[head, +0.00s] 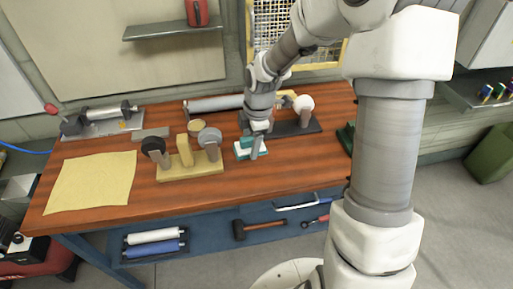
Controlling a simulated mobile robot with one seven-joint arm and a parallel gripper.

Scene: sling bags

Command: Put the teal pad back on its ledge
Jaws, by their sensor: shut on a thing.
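The teal pad (242,150), teal with a pale lower part, is on or just above the wooden bench (115,216), right of centre. I cannot tell whether it touches the bench top. My gripper (256,151) comes down over it and is shut on it. The fingers and wrist hide part of the pad. I cannot tell which surface is the pad's ledge.
A tan wooden stand (190,172) with upright pieces is left of the pad. A dark stand (293,128) with a round-topped piece is behind right. A yellow cloth (92,181) covers the left bench. A grey shelf (172,30) hangs above.

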